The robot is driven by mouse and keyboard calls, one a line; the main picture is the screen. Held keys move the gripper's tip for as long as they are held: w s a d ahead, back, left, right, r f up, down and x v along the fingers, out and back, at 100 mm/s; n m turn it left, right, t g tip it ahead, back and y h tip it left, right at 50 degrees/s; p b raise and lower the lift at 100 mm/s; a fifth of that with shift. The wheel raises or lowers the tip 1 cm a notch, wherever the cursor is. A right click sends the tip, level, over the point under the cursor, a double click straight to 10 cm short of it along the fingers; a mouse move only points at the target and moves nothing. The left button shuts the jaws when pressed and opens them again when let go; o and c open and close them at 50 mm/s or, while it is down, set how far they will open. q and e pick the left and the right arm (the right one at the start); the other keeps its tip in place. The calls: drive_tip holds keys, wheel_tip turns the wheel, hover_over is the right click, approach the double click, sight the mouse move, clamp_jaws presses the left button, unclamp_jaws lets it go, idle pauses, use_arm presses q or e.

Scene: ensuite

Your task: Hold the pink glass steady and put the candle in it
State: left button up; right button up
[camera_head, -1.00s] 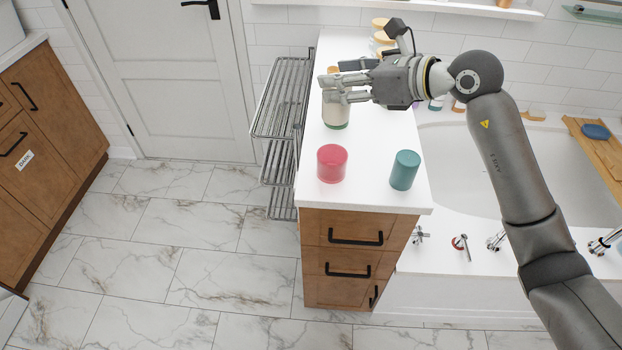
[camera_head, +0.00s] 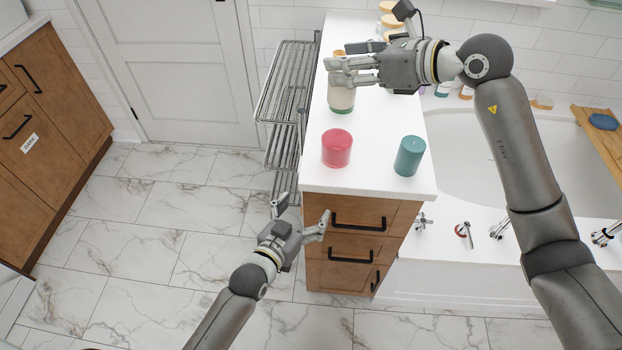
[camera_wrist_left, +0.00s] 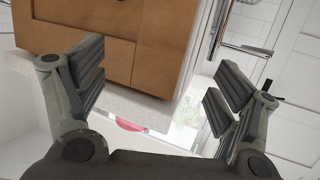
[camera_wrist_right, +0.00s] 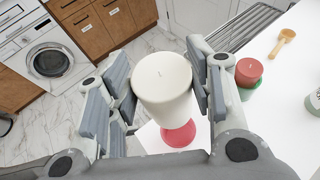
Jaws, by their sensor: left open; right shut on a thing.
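The pink glass (camera_head: 337,148) stands on the white counter (camera_head: 372,182) near its front edge. My right gripper (camera_head: 342,72) is shut on the cream-white candle (camera_head: 341,98), behind the pink glass in the head view. In the right wrist view the candle (camera_wrist_right: 162,88) is between the fingers, and the pink glass (camera_wrist_right: 180,136) shows partly behind it. A green rim shows at the candle's lower end in the head view; I cannot tell what it belongs to. My left gripper (camera_head: 302,212) is open and empty, low in front of the drawers. The left wrist view shows a sliver of pink glass (camera_wrist_left: 128,124).
A teal glass (camera_head: 409,157) stands right of the pink one. A wire rack (camera_head: 287,95) is along the counter's left side; a bathtub (camera_head: 500,150) is on the right. The right wrist view shows a red candle (camera_wrist_right: 249,70) in green glass and a wooden spoon (camera_wrist_right: 282,44).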

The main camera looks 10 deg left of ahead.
use_arm(q)
drive_tip(key=t+h, duration=0.2)
approach(343, 136)
drive_tip(key=shift+m, duration=0.3)
drive_tip(key=v, duration=0.5)
drive_tip(key=shift+s+d, duration=0.1)
drive_tip(key=shift+d, duration=0.1)
drive_tip(key=shift+w+d+r, duration=0.1)
drive_tip(key=shift+w+d, duration=0.05)
drive_tip(key=shift+w, duration=0.2)
drive_tip(key=x, duration=1.1)
drive_tip(key=shift+w, duration=0.1)
drive_tip(key=shift+c, duration=0.3)
drive_tip(key=c, duration=1.1)
use_arm(e)
wheel_tip(343, 136, down, 11)
drive_tip(key=shift+f, duration=0.2)
drive_tip(key=o, duration=1.2)
drive_tip(key=shift+f, duration=0.1)
